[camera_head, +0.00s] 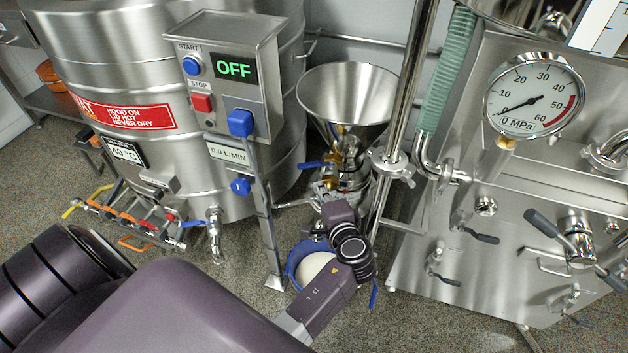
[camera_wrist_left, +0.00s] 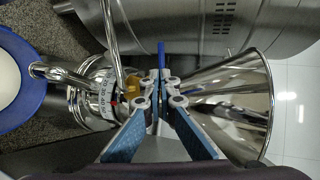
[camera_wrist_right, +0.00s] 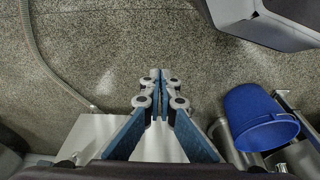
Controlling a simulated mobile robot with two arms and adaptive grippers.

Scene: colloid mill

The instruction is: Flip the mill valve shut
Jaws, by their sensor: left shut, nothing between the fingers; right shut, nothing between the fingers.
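The mill is a steel machine with a wide steel funnel (camera_head: 340,90) on top; the funnel also shows in the left wrist view (camera_wrist_left: 235,105). At its neck is a valve with a brass body (camera_wrist_left: 132,88) and a blue lever (camera_head: 312,165). In the left wrist view the blue lever (camera_wrist_left: 161,52) points up the picture, just beyond my fingertips; I cannot tell whether they touch it. My left gripper (camera_head: 324,190) is shut and empty beside the funnel's neck. My right gripper (camera_wrist_right: 159,76) is shut and empty above the floor in the right wrist view, outside the head view.
A control box (camera_head: 228,80) reading OFF stands on a post left of the funnel. A large steel tank (camera_head: 120,60) is behind it. A blue bucket with white contents (camera_head: 318,266) is below my left wrist. A panel with a pressure gauge (camera_head: 534,97) stands right.

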